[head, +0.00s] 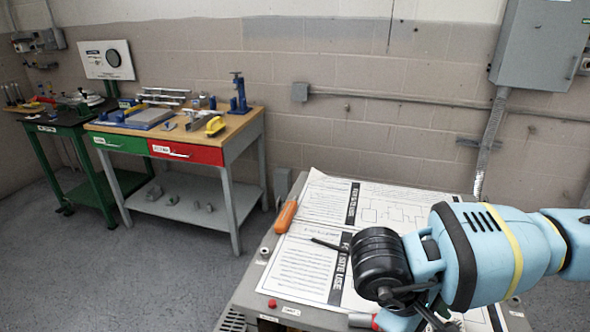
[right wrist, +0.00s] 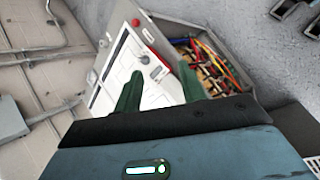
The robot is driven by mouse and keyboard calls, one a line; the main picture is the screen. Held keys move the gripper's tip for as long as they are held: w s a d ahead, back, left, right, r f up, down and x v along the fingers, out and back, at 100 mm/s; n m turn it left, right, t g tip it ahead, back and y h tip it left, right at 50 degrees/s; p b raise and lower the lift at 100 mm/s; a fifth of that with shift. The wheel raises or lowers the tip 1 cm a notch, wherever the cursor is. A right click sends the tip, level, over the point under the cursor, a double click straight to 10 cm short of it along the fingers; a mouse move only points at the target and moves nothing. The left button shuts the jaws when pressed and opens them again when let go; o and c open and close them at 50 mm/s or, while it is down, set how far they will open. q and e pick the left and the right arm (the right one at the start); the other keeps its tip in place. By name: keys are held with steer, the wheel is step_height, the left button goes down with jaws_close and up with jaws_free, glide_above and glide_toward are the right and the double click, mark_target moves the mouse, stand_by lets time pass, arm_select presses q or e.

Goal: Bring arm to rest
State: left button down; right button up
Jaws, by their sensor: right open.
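My right arm comes in from the right in the head view, over the near bench. Its gripper is mostly hidden there behind the black wrist. In the right wrist view, the two green fingers of my right gripper (right wrist: 160,92) stand apart with nothing between them. They point toward the grey cabinet top with paper sheets (right wrist: 112,62) and an open compartment of coloured wires (right wrist: 215,65). I cannot tell the exact gap to the cabinet. My left gripper is in neither view.
An orange-handled tool (head: 286,216) lies at the left edge of the printed sheets (head: 312,262) on the near bench. A red button (head: 272,303) sits at its front left. A workbench with tools (head: 258,118) stands at the back left. The floor between is clear.

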steer(key=s+a+f+m+g+y, duration=0.3)
steer(key=s+a+f+g+y, duration=0.15)
steer(key=s+a, duration=0.25)
steer(key=s+a+f+m+g+y, duration=0.3)
steer(key=s+a+m+y, duration=0.15)
steer(key=s+a, duration=0.2)
steer(key=a+r+m+y, duration=0.6)
steer(key=a+m+y, duration=0.4)
steer(key=m+y, duration=0.55)
steer(key=w+d+f+m+t+y, duration=0.35)
steer(key=w+m+t, duration=0.35)
steer(key=m+t, duration=0.9)
steer(key=w+d+f+m+t+h, duration=0.3)
steer(key=d+f+m+h, duration=0.5)
steer(key=m, duration=0.8)
steer(key=s+d+f+m+g+h, duration=0.4)
steer(key=s+d+f+m+h, duration=0.7)
steer(key=s+d+f+m, duration=0.75)
steer(key=w+a+m+t, duration=0.1)
steer(key=a+m, duration=0.3)
steer(key=a, duration=0.4)
steer(key=shift+w+r+p, duration=0.35)
steer(key=shift+w+p, duration=0.1)
steer(key=shift+w, duration=0.35)
